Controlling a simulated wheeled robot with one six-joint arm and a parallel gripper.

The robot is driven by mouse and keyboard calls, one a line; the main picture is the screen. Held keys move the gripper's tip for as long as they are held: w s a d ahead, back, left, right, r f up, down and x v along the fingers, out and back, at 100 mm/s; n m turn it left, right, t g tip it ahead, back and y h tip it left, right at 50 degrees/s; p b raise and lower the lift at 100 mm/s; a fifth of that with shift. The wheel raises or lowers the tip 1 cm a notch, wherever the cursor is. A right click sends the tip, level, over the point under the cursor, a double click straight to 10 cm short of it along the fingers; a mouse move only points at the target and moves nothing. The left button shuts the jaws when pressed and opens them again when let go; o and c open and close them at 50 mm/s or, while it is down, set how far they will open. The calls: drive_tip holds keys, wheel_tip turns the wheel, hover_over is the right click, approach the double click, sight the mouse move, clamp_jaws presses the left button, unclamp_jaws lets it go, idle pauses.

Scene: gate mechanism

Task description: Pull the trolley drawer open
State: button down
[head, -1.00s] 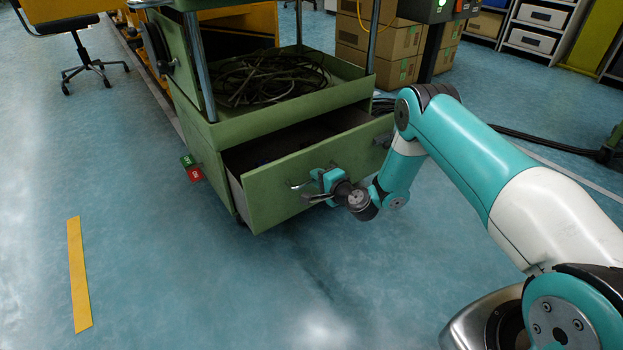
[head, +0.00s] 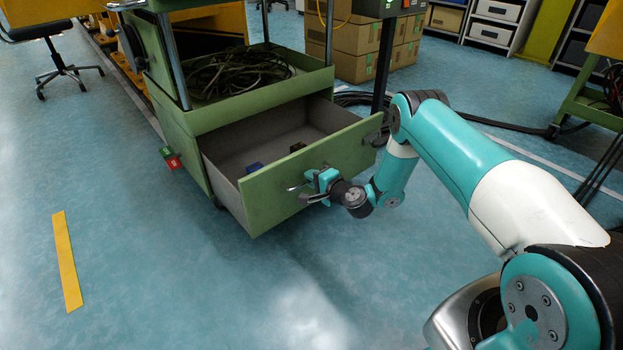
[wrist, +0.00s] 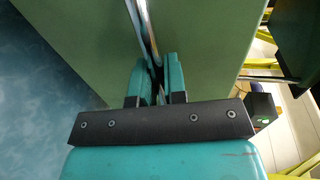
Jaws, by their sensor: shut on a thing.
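The green trolley (head: 205,120) stands with its drawer pulled well out toward me. The drawer front (head: 265,208) is green, and its grey inside shows a blue item (head: 254,167) and a dark item (head: 297,147). A metal bar handle (head: 297,187) is on the drawer front; it also shows in the wrist view (wrist: 147,25). My gripper (head: 318,185) is shut on this handle. In the wrist view the teal fingers (wrist: 158,82) close around the bar, in front of the green panel. The exact contact is partly hidden between the fingers.
Coiled cable (head: 235,72) lies in the tray above the drawer. Cardboard boxes (head: 365,50) stand behind the trolley. Red and green tags (head: 172,158) stick out at its left side. The floor (head: 150,260) in front is clear, with a yellow strip (head: 66,262).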

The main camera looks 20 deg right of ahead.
drive_tip(key=c, duration=1.2)
unclamp_jaws()
drive_tip(key=p+v, duration=1.7)
drive_tip(key=p, duration=0.6)
drive_tip(key=shift+s, duration=0.2)
drive_tip(key=shift+d, duration=0.1)
